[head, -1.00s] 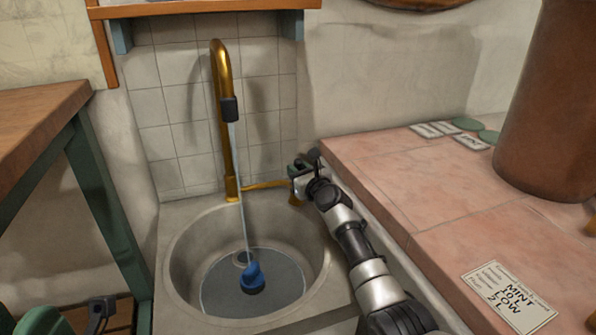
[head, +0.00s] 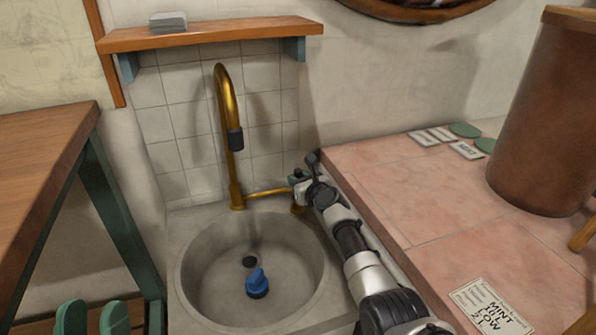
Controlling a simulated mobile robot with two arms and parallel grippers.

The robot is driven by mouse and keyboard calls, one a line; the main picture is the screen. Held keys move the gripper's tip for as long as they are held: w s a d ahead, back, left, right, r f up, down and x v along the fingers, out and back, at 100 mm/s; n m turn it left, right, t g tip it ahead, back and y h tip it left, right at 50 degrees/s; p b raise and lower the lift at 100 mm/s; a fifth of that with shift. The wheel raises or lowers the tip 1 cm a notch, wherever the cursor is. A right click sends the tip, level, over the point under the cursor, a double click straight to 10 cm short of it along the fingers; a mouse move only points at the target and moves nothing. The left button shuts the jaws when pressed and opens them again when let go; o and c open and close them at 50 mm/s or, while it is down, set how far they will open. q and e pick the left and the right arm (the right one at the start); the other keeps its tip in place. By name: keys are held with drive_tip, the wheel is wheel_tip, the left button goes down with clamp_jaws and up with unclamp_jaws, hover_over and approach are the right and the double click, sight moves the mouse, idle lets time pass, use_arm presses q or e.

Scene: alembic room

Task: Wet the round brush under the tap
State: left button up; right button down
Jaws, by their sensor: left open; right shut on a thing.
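The brass tap (head: 228,135) arches over the stone sink (head: 207,272). No water shows at its dark nozzle (head: 235,140). A small blue piece (head: 257,280) with a raised grip and a rounded base lies in the basin beside the dark drain. It looks like the round brush, but I cannot make out bristles. My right gripper (head: 301,192) is shut on the tap's brass side lever (head: 268,193) at the sink's back right. My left gripper (head: 92,318) shows only its two green fingers at the lower left edge, apart and empty.
A wooden table (head: 40,150) stands on the left. A pink tiled counter (head: 385,185) on the right holds a label card (head: 490,306), green discs and a large brown vessel (head: 545,120). A wooden shelf (head: 215,32) hangs above the tap.

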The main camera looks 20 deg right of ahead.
drive_tip(key=shift+w+r+g+p, duration=0.2)
drive_tip(key=shift+g+p, duration=0.1)
drive_tip(key=shift+p, duration=0.8)
drive_tip(key=shift+f, duration=0.1)
use_arm(q)
drive_tip(key=w+f+g+y, duration=0.2)
drive_tip(key=w+f+g, duration=0.2)
drive_tip(key=f+g, duration=0.1)
drive_tip(key=shift+w+g, duration=0.25)
drive_tip(key=shift+g, duration=0.25)
drive_tip(key=shift+f, duration=0.1)
use_arm(e)
drive_tip(key=c, duration=0.9)
unclamp_jaws()
use_arm(q)
drive_tip(key=shift+y, duration=0.3)
